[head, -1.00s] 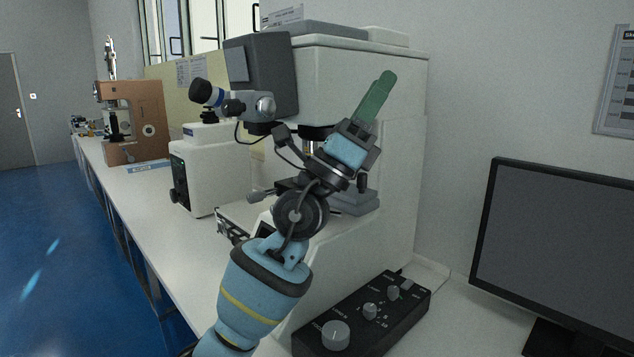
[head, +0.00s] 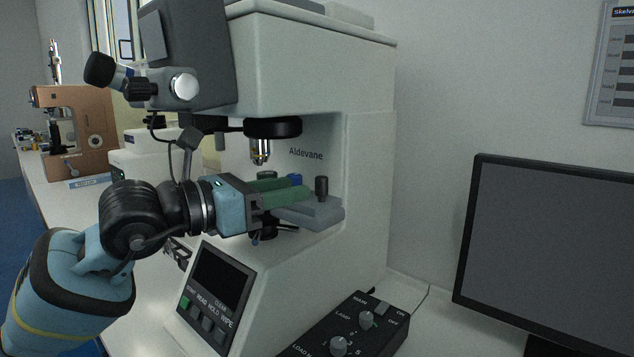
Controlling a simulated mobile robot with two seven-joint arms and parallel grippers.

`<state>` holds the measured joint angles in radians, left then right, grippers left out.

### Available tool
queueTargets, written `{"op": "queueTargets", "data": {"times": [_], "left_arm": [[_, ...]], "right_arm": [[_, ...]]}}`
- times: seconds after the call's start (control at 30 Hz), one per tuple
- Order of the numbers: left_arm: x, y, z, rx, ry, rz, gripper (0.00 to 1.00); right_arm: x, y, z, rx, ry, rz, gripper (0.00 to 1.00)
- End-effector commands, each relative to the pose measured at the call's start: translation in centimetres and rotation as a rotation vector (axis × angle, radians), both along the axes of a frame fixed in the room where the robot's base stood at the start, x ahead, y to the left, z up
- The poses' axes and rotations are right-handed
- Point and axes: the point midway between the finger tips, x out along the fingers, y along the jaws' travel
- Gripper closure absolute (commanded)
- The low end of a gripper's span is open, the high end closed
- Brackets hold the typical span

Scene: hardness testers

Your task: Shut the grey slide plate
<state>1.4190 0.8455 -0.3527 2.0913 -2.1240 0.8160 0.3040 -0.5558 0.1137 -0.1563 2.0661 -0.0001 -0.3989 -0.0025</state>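The grey slide plate (head: 325,214) is on the stage of the large white Aldevane tester (head: 370,135), below its lenses. A black upright knob (head: 321,188) stands on the plate. My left gripper (head: 303,190) reaches in from the left, with its green fingers just over or against the near left part of the plate. They hide part of it. The two fingers overlap in this view, so their gap and any contact with the plate cannot be told. My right gripper is not in view.
The lens turret (head: 262,150) hangs close above the gripper. An eyepiece head (head: 185,60) juts out at upper left. A tilted display panel (head: 218,290) is below my arm. A black control box (head: 350,330) and a monitor (head: 555,250) stand at right.

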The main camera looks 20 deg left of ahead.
Motion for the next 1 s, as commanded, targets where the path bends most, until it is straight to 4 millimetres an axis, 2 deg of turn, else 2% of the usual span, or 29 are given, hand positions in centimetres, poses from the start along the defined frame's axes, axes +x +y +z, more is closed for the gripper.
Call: {"op": "queueTargets", "data": {"times": [0.4, 0.6, 0.83, 1.0], "left_arm": [[4.7, -3.4, 0.2, -0.001, -0.001, -0.002, 0.62], [5.6, -4.0, 0.1, 0.000, -0.001, -0.001, 0.62], [5.6, -4.0, 0.0, 0.000, -0.001, -0.001, 0.62], [5.6, -4.0, 0.0, 0.000, -0.001, -0.001, 0.83]], "right_arm": [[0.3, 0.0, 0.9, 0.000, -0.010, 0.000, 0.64], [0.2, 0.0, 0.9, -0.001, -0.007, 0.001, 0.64], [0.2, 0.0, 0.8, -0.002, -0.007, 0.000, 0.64], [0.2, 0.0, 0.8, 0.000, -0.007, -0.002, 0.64]]}}
